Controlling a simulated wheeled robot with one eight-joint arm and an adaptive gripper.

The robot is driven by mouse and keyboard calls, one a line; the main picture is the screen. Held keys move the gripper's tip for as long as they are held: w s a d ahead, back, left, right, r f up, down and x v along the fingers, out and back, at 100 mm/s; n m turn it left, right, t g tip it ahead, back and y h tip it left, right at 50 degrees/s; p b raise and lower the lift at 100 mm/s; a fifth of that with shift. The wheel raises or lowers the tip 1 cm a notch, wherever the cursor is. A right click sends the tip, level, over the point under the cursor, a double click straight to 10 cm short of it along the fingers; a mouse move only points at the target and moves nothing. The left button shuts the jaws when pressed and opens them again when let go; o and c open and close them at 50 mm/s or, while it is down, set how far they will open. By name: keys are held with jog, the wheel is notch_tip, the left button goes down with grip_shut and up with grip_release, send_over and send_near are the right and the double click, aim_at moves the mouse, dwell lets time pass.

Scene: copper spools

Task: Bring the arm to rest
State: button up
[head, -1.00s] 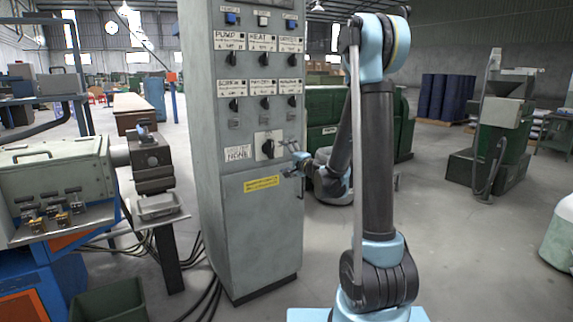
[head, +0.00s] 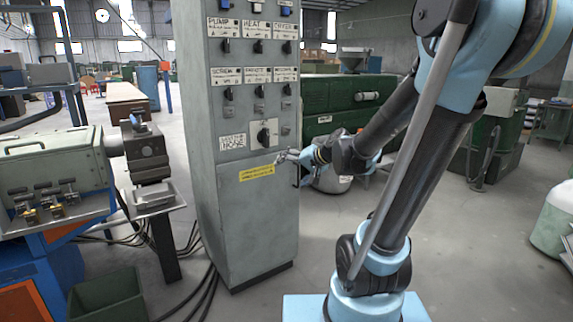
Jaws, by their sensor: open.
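My gripper (head: 288,157) is in the head view, at the right edge of the control cabinet's front, a little right of the large rotary knob. It is small in the picture; it looks open and holds nothing that I can see. The arm reaches forward and left from the bright blue base at the bottom right, with its elbow raised at the upper right. The grey control cabinet (head: 240,215) stands upright beside the gripper. I cannot tell whether the gripper touches it. The large black knob (head: 264,137) sits on a pale plate.
A machine (head: 60,175) with a small metal tray (head: 155,196) stands left of the cabinet. A dark green bin (head: 108,297) and black cables lie on the floor. A green cabinet (head: 335,105) is behind the arm. Open floor lies to the right.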

jog(key=s+d+f+n+g+h, duration=0.1)
jog(key=s+d+f+h, duration=0.3)
jog(key=s+d, duration=0.4)
jog(key=s+d+f+n+g+h, duration=0.1)
jog(key=s+d+f+g+h, duration=0.3)
jog(key=s+d, duration=0.5)
jog(key=s+f, duration=0.2)
jog(key=s, duration=0.4)
jog(key=shift+f, duration=0.25)
jog(key=shift+s, duration=0.1)
